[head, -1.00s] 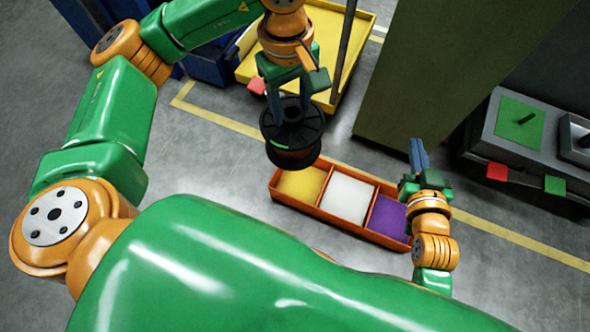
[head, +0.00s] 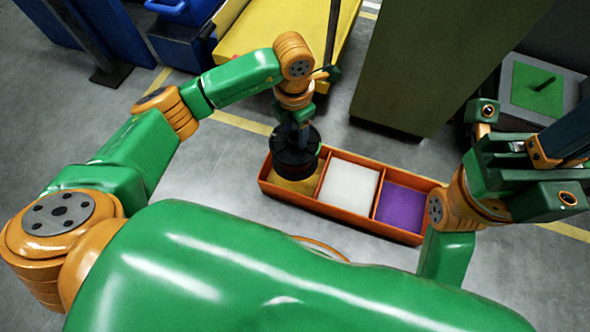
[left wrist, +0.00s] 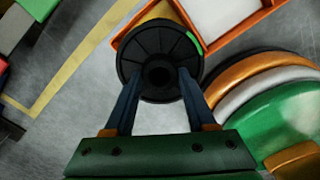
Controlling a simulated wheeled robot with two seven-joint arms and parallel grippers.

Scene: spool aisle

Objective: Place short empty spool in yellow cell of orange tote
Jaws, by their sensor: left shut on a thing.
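The short spool (head: 294,160) is black with round flanges; in the left wrist view its top flange (left wrist: 140,52) has a green mark on the rim. My left gripper (head: 297,128) is shut on it from above; its fingers (left wrist: 160,85) meet around the hub. The spool is over the yellow cell (head: 300,187) of the orange tote (head: 345,214) and hides much of it. I cannot tell whether it touches the cell floor. The white cell (head: 349,183) and purple cell (head: 401,207) are empty. My right gripper (head: 550,150) is raised at the right, its jaw opening unclear.
A yellow platform (head: 255,45) with a dark post stands behind the tote, beside blue bins (head: 185,40). A tall olive cabinet (head: 440,60) stands back right. A grey unit with a green pad (head: 537,90) is at the far right. The floor left of the tote is clear.

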